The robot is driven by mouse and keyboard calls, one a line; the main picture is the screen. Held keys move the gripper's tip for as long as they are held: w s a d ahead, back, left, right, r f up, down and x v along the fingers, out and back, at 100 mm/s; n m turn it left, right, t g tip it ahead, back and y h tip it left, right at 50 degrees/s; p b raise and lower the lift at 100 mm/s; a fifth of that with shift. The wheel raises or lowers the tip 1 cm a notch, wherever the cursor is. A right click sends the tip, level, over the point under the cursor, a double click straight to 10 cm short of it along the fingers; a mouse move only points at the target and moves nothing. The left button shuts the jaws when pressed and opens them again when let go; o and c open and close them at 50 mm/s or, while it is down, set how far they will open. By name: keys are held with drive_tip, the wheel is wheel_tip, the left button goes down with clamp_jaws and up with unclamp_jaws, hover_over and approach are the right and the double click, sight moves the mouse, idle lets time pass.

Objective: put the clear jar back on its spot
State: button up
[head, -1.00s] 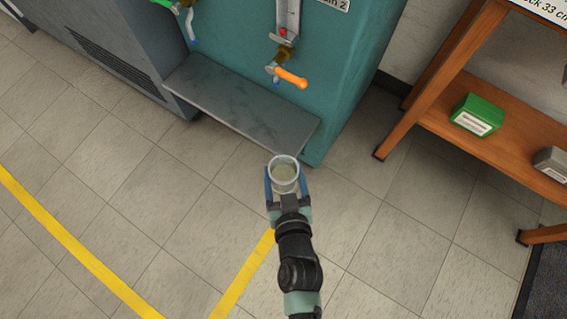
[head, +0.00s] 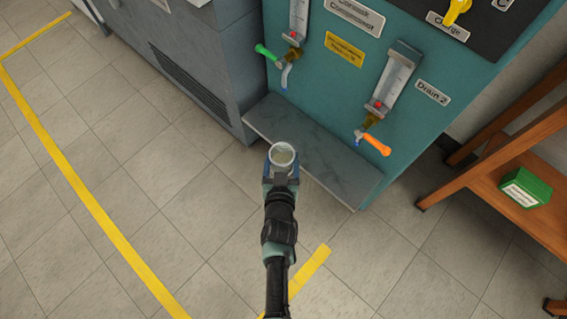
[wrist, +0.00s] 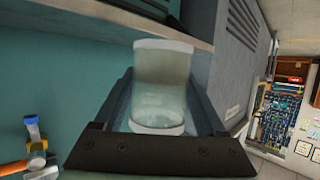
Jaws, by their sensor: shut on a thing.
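My gripper (head: 282,168) is shut on the clear jar (head: 283,154), which shows its round open rim from above in the head view. In the wrist view the clear jar (wrist: 160,88) sits between the two fingers, with a pale, cloudy look inside. The jar is in front of the grey shelf (head: 345,180) at the foot of the teal testbench, near the shelf's left half. I cannot tell the gap between jar and shelf edge. The jar's spot cannot be made out for certain.
Above the shelf are an orange-handled valve (head: 374,145) and a green-handled valve (head: 266,52) with a spout. A grey cabinet (head: 200,60) stands left. A wooden rack (head: 500,190) with a green box (head: 526,188) stands right. The floor in front is clear, with yellow lines.

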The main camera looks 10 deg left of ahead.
drive_tip(key=shift+w+d+f+b, duration=0.3)
drive_tip(key=shift+w+d+b, duration=0.55)
drive_tip(key=shift+b, duration=0.7)
drive_tip(key=w+d+b, duration=0.1)
drive_tip(key=w+b, duration=0.1)
drive_tip(key=b, duration=0.1)
drive_tip(key=w+d+b, duration=0.2)
drive_tip(key=b, duration=0.1)
drive_tip(key=w+d+b, duration=0.1)
drive_tip(key=w+b, duration=0.1)
drive_tip(key=shift+w+d+f+b, duration=0.35)
drive_tip(key=shift+w+b, duration=0.05)
drive_tip(key=shift+f+b, duration=0.4)
drive_tip(key=o, duration=1.5)
drive_tip(key=shift+s, duration=0.1)
drive_tip(key=a+p+v, duration=0.1)
drive_tip(key=p+v, duration=0.4)
drive_tip(key=v, duration=0.7)
drive_tip(key=shift+s+d+r, duration=0.2)
drive_tip(key=shift+s+d, duration=0.2)
drive_tip(key=shift+d, duration=0.05)
